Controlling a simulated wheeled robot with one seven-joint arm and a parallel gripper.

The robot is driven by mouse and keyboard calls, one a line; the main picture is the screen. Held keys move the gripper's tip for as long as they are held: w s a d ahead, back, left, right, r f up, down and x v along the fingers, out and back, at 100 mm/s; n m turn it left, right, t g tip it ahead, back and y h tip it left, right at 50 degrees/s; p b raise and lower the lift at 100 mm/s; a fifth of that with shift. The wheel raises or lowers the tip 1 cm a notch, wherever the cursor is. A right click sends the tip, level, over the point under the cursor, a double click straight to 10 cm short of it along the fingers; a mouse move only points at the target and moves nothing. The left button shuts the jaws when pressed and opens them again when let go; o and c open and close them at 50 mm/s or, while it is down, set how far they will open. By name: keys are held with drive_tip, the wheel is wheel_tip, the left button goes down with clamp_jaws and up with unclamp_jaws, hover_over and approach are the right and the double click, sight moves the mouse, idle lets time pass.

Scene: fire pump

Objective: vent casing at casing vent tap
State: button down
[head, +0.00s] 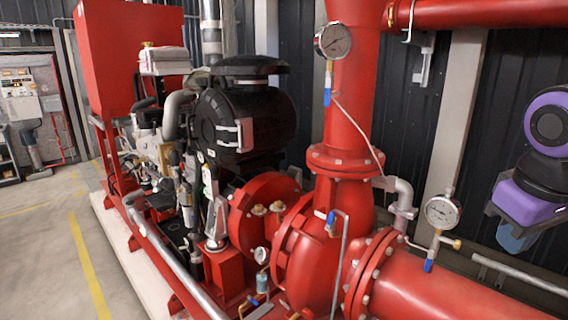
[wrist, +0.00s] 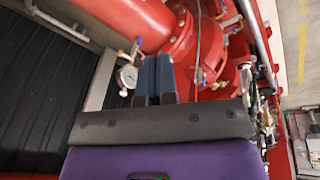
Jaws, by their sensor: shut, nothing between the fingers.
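The casing vent tap (head: 332,220) is a small valve with a blue lever on the red pump casing (head: 312,265), with a thin tube running down from it. The picture is too small to tell whether it is open. In the wrist view, a small blue-handled valve beside a thin tube, seemingly this tap (wrist: 199,76), shows right of my fingers. My gripper (head: 514,240) is at the right edge of the head view, well apart from the tap. In the wrist view my gripper's blue fingers (wrist: 155,76) are together with nothing between them.
A gauge (head: 442,212) with a blue-handled valve stands on the large red pipe (head: 450,295), between the tap and my gripper. Another gauge (head: 333,40) sits on the upright red pipe (head: 350,100). A black engine (head: 240,120) is at left. Clear floor (head: 45,235) lies far left.

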drive_tip(key=s+a+r+m+t+y, duration=0.1)
drive_tip(key=s+a+r+m+t, duration=0.1)
drive_tip(key=s+a+r+t, duration=0.15)
drive_tip(key=w+d+f+n+t+y, duration=0.1)
drive_tip(key=w+d+f+n+t, duration=0.3)
drive_tip(key=w, duration=1.2)
drive_tip(key=w+a+f+n+t+y, duration=0.15)
drive_tip(key=w+f, duration=0.35)
drive_tip(key=w, duration=1.1)
drive_tip(key=n+t+y, duration=0.3)
drive_tip(key=y, duration=0.9)
approach(334, 217)
drive_tip(key=x, duration=0.7)
drive_tip(key=shift+w+a+f, duration=0.15)
drive_tip(key=shift+w, duration=0.1)
